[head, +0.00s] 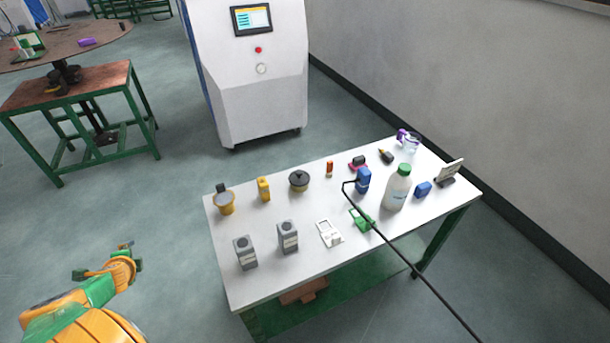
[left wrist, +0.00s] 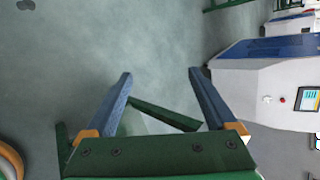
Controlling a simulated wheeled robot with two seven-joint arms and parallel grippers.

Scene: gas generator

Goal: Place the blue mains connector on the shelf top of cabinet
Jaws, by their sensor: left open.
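Two blue items lie on the white table (head: 285,279): an upright blue piece (head: 363,181) beside the end of a black cable, and a smaller blue block (head: 423,189) right of the white bottle. I cannot tell for sure which is the mains connector. A white cabinet (head: 250,75) with a screen stands behind the table; it also shows in the left wrist view (left wrist: 265,80). My left gripper (head: 103,259) is open and empty over the floor, left of the table and well apart from both blue items. In the left wrist view its fingers (left wrist: 160,76) are spread. My right gripper is not in view.
The table also holds a white bottle with a green cap (head: 398,188), grey blocks (head: 288,237), yellow parts (head: 264,189), a black-topped round part (head: 299,181) and a green piece (head: 361,219). The black cable (head: 420,278) crosses the table's front edge. A wooden-topped bench (head: 70,88) stands at left.

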